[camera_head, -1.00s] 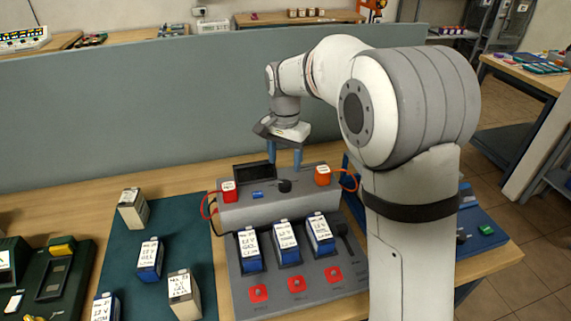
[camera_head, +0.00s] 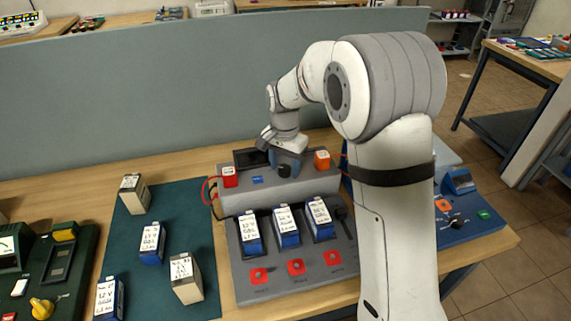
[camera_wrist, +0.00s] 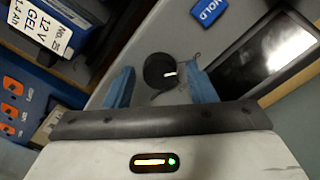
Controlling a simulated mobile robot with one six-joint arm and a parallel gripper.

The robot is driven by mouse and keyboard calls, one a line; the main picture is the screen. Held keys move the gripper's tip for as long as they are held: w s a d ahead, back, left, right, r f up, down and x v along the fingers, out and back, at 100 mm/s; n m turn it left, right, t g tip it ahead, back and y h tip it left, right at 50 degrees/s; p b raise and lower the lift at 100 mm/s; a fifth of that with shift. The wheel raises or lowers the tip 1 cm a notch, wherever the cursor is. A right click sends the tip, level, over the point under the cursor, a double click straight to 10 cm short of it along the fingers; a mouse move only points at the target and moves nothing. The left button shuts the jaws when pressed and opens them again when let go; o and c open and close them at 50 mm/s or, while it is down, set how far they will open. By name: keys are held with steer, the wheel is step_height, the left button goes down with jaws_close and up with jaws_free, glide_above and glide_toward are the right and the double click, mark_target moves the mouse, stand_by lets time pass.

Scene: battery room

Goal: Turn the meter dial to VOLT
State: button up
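The meter dial is a round black knob (camera_wrist: 159,72) with a short white mark that points right in the wrist view. In the head view it shows as a small black knob (camera_head: 284,171) on the grey meter box (camera_head: 240,202). My gripper (camera_wrist: 159,74) is down at the dial, one blue finger on each side, with a narrow gap to the knob on both sides. It also shows in the head view (camera_head: 286,163). It is open and holds nothing. I cannot read any position labels, VOLT included, around the dial.
A blue HOLD button (camera_wrist: 210,11) and a dark display (camera_wrist: 265,58) lie beside the dial. Red (camera_head: 229,177) and orange (camera_head: 322,160) plugs with cables stand at the box's ends. Batteries (camera_head: 285,226) sit in slots in front. A grey-green partition (camera_head: 120,100) rises behind.

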steer(key=c, duration=0.8)
steer(key=shift+c, duration=0.2)
steer(key=shift+m, duration=0.3)
steer(key=m, duration=0.4)
steer(key=shift+m+b, duration=0.35)
steer(key=shift+m, duration=0.05)
steer(key=m, duration=0.5)
steer(key=shift+m, duration=0.3)
steer(key=o, duration=1)
steer(key=shift+c, duration=0.2)
steer(key=shift+r, duration=0.1)
